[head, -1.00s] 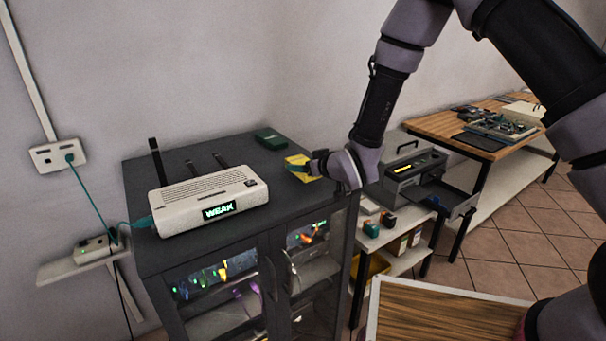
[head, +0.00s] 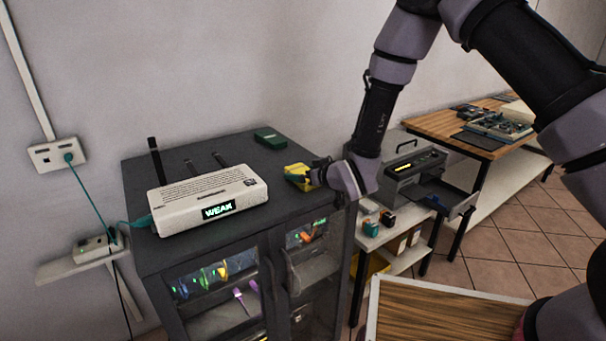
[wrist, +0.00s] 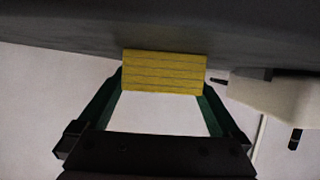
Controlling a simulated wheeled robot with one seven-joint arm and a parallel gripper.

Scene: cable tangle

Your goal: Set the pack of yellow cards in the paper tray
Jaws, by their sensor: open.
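The pack of yellow cards (head: 296,169) lies on the dark cabinet top near its right edge. In the wrist view its striped yellow side (wrist: 165,72) faces me. My gripper (head: 306,178) is open at the near right side of the pack. In the wrist view its green fingers (wrist: 160,88) stand at either side of the pack's ends; whether they touch it I cannot tell. The paper tray appears to be the dark tray (head: 446,197) jutting from the grey printer (head: 408,172) on the stand to the right.
A white router (head: 205,200) reading WEAK stands on the cabinet (head: 140,180), with a dark green box (head: 270,137) behind. Small boxes (head: 371,228) sit on the white stand before the printer. A wooden desk (head: 480,140) is farther right; a wood-topped surface (head: 440,315) is in front.

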